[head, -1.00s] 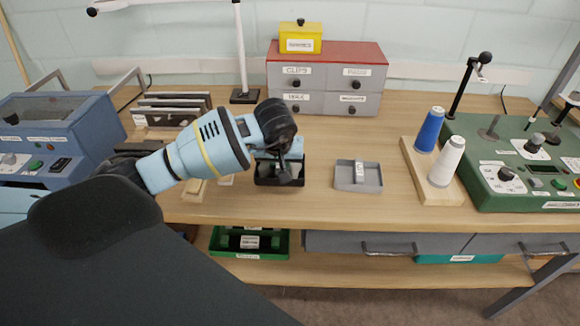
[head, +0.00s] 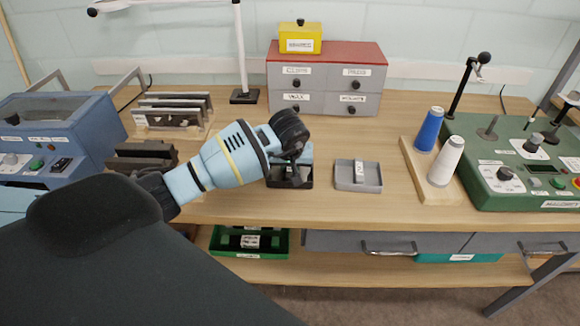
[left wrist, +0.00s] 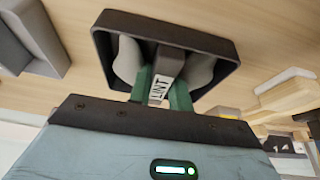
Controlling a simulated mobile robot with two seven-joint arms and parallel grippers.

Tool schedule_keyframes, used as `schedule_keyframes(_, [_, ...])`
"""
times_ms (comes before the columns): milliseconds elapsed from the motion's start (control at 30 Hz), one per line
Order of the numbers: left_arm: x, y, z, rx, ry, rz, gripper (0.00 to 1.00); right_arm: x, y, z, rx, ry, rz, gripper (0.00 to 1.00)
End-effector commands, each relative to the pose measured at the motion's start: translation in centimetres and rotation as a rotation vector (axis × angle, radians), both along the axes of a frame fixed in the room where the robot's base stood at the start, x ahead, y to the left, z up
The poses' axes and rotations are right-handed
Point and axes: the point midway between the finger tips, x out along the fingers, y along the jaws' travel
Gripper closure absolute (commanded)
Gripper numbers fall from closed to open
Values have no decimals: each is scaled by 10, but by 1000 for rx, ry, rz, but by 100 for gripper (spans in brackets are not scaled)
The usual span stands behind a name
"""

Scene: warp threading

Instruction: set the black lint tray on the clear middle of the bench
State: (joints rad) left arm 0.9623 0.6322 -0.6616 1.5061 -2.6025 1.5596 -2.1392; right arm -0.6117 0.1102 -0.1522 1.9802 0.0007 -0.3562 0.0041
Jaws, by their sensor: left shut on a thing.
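The black lint tray (head: 290,184) is left of the bench's centre in the head view, partly hidden by my left gripper (head: 292,165). In the left wrist view the tray (left wrist: 222,47) has a raised rim, two pale rounded lumps inside and a central grip labelled LINT. The green fingers of my left gripper (left wrist: 160,92) are shut on that grip. I cannot tell whether the tray's base touches the bench (head: 240,212) or is just above it. My right gripper is not in view.
A grey tray (head: 358,186) sits close to the right of the lint tray. Blue (head: 429,130) and white (head: 446,162) cones stand on a wooden stand farther right. A drawer cabinet (head: 325,92) stands behind. A dark slotted block (head: 142,158) is left.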

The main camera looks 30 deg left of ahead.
Motion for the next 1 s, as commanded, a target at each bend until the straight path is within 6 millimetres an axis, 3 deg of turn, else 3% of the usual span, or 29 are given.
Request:
schedule_keyframes(267, [0, 0, -4, 0, 1, 0, 100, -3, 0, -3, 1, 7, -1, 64])
schedule_keyframes(300, [0, 0, -4, -1, 1, 0, 75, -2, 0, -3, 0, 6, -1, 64])
schedule_keyframes(433, [0, 0, -3, -1, 1, 0, 59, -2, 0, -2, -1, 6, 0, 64])
schedule_keyframes(767, [0, -1, 0, -1, -1, 1, 59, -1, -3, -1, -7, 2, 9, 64])
schedule_keyframes(1000, [-9, -6, 31, 1, -6, -2, 59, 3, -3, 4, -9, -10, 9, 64])
